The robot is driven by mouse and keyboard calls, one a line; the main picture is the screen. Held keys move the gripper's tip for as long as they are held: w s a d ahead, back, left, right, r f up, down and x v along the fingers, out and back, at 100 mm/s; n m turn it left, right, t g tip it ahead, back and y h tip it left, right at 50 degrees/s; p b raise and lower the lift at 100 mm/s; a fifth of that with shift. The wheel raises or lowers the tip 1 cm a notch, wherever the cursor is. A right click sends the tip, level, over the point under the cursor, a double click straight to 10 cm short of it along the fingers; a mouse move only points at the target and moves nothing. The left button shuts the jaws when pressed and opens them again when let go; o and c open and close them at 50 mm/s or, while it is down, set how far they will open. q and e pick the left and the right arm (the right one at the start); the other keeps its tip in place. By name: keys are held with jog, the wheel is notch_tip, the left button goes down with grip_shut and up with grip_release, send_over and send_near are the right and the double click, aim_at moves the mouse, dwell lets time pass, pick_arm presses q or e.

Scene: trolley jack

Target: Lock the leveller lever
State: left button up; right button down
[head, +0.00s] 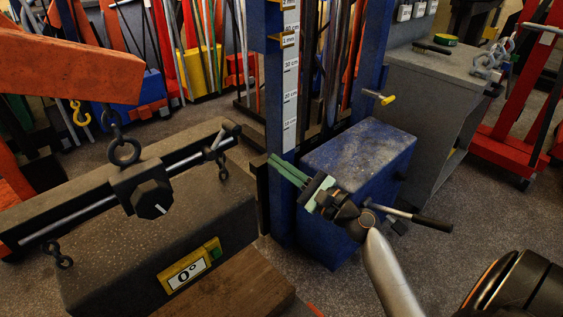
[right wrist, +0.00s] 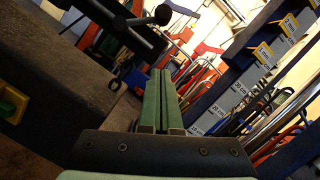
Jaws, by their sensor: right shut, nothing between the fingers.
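The leveller (head: 135,190) is a dark bar with a rod along it, hung by a chain hook above a grey block. A dark hex knob with a white line sits on its middle carriage (head: 150,198). I cannot tell for sure which part is its lever; a small dark lever-like piece (head: 218,143) stands at the bar's right end. In the right wrist view, part of the dark bar with a round black knob (right wrist: 162,14) shows at the top. My right gripper (head: 272,160) has its green fingers shut and empty, right of the leveller, near the blue post. My left gripper is not in view.
The grey block (head: 110,250) carries a yellow 0° display (head: 190,265). A blue post with a centimetre scale (head: 290,85) and a blue box (head: 360,150) stand close to my right gripper. A black-handled bar (head: 432,222) sticks out beside my wrist. A grey cabinet (head: 430,100) stands behind.

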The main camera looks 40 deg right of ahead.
jog(key=w+a+r+p, duration=0.3)
jog(key=w+a+r, duration=0.1)
jog(key=w, duration=0.2)
jog(key=shift+r, duration=0.35)
